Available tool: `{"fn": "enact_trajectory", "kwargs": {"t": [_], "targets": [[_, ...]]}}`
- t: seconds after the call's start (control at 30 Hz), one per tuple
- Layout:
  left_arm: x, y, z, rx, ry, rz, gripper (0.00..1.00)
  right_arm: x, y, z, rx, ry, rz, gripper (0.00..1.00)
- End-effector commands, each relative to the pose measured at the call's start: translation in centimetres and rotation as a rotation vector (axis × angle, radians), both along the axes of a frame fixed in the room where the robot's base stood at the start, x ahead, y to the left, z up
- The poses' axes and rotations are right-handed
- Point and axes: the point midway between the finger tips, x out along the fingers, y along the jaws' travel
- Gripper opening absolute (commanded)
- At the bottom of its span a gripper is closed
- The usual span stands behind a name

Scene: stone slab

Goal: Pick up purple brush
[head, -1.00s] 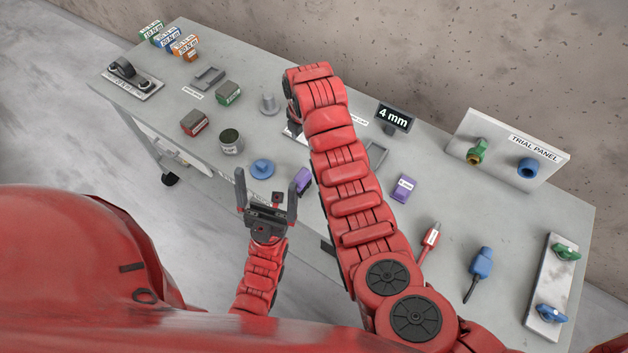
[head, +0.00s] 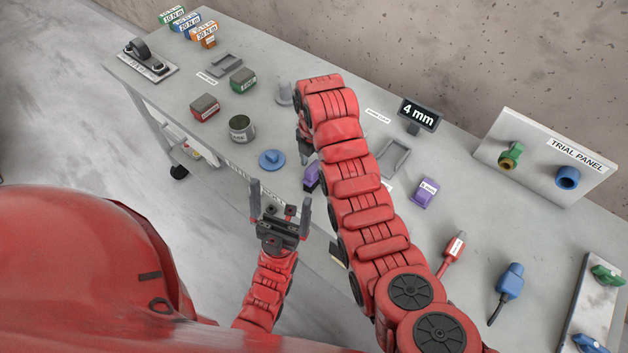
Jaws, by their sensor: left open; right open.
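Two purple objects are in the head view. One purple object (head: 312,176) lies near the slab's front edge, partly hidden behind my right arm. The other is a purple block (head: 426,193) with a white label, to the right of that arm. I cannot tell for sure which is the brush. My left gripper (head: 280,205) is open and empty, fingers pointing up, at the slab's front edge, below and left of the nearer purple object. My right gripper (head: 304,138) is above the slab, just above that object in the picture, mostly hidden by its own arm; its fingertips are unclear.
A blue round knob (head: 271,159), a dark jar (head: 241,129) and red and green blocks (head: 205,108) lie to the left.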

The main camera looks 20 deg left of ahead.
Motion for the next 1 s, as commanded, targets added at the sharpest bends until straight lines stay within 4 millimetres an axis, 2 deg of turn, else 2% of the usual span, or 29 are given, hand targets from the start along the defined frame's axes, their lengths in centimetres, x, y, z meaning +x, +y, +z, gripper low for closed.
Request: {"fn": "enact_trajectory", "kwargs": {"t": [0.07,0.23,0.33,0.5,0.73,0.77,1.0], "targets": [[0.0,0.0,0.9,0.000,-0.001,0.000,1.00,-0.1,0.0,-0.2,-0.003,0.004,0.001,0.70],[0.0,0.0,2.9,0.000,0.000,0.000,1.00,-0.1,0.1,-2.3,-0.004,0.005,0.000,0.70],[0.0,0.0,3.0,0.000,0.000,0.000,1.00,-0.1,0.1,-3.7,-0.004,0.006,0.000,0.70],[0.0,0.0,3.3,0.000,0.000,0.000,1.00,-0.1,0.1,-4.8,-0.002,0.003,0.000,0.70],[0.0,0.0,3.2,0.000,0.000,0.000,1.00,-0.1,0.1,-5.0,-0.001,0.001,0.000,0.70],[0.0,0.0,3.2,0.000,0.000,0.000,1.00,0.0,0.1,-5.0,-0.001,0.001,0.000,0.68],[0.0,0.0,3.2,0.000,0.000,0.000,1.00,0.0,0.1,-5.0,-0.001,0.000,0.000,0.25]]}}
